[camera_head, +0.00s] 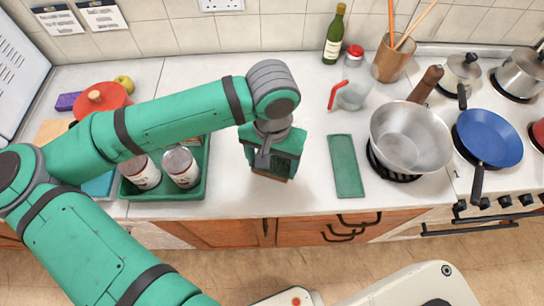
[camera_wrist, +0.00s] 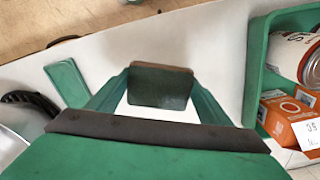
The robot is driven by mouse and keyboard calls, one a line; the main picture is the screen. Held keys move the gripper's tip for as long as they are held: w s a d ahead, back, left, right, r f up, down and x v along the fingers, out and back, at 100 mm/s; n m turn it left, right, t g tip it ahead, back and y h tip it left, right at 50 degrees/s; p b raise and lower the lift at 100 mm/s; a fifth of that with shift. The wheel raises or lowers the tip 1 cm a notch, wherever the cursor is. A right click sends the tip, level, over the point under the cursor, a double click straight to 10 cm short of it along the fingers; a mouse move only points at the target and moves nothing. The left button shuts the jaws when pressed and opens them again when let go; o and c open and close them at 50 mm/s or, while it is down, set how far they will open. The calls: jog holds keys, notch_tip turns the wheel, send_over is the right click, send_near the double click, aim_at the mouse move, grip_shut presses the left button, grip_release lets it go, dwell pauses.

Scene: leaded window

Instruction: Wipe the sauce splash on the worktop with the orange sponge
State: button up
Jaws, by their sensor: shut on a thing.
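My gripper (camera_head: 272,160) is low over the worktop (camera_head: 225,190) near its front edge, between the green tray and the green cloth. In the wrist view the gripper (camera_wrist: 160,85) is shut on a block with a dark green face and a brown-orange edge, which looks like the orange sponge (camera_wrist: 160,70). Only a thin orange-brown strip of the sponge (camera_head: 270,178) shows below the gripper in the head view. I cannot tell whether it touches the worktop. I see no sauce splash in either view; the gripper and sponge hide the patch beneath them.
A green tray (camera_head: 170,194) with cans stands to the left, close to the gripper. A green cloth (camera_head: 346,166) lies to the right. Beyond it are a steel pan (camera_head: 410,138) and a blue pan (camera_head: 489,138) on the hob. The worktop behind the cloth holds a measuring cup (camera_head: 352,96).

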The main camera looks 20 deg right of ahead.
jog(key=shift+s+d+r, duration=0.1)
jog(key=shift+d+r, duration=0.05)
jog(key=shift+r, duration=0.45)
jog(key=shift+s+d+r, duration=0.1)
jog(key=shift+d+r, duration=0.05)
jog(key=shift+r, duration=0.4)
